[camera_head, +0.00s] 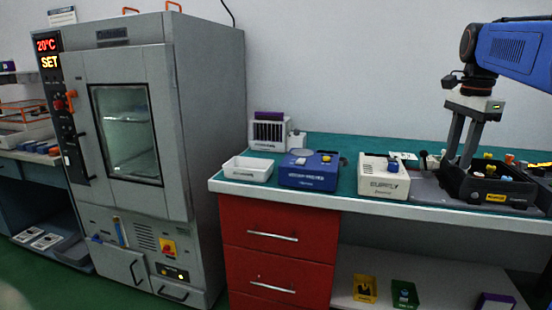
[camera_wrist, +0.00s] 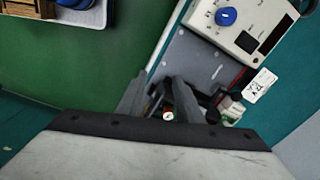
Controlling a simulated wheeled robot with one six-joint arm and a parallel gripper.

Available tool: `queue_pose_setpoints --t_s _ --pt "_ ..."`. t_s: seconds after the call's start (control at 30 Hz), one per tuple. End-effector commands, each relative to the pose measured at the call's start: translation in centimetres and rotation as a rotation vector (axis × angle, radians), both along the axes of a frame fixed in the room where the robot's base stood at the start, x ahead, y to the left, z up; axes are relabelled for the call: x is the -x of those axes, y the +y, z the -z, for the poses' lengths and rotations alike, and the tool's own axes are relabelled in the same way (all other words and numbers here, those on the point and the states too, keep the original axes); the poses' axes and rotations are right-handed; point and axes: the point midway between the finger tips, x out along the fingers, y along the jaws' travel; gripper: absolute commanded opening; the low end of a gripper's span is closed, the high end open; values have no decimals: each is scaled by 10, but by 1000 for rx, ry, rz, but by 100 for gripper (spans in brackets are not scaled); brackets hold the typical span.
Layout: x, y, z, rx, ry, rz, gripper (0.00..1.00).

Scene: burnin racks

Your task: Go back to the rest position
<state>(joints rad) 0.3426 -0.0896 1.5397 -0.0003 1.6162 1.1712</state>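My gripper (camera_head: 460,167) points down over the right part of the bench, beside the left end of a black bin (camera_head: 498,197) with small coloured parts. In the wrist view my gripper (camera_wrist: 163,102) shows two dark fingers standing apart, so it is open. My blue upper arm reaches in from the right.
A white supply box (camera_head: 384,180) with a blue knob stands left of my gripper; it also shows in the wrist view (camera_wrist: 222,35). Further left are a blue box (camera_head: 309,181), a white tray (camera_head: 248,170) and a grey oven (camera_head: 180,150). Above the bench is free room.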

Motion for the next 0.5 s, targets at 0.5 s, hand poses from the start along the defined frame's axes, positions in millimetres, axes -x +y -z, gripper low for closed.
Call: queue_pose_setpoints --t_s 0.5 --pt "111 101 95 120 -128 -695 33"
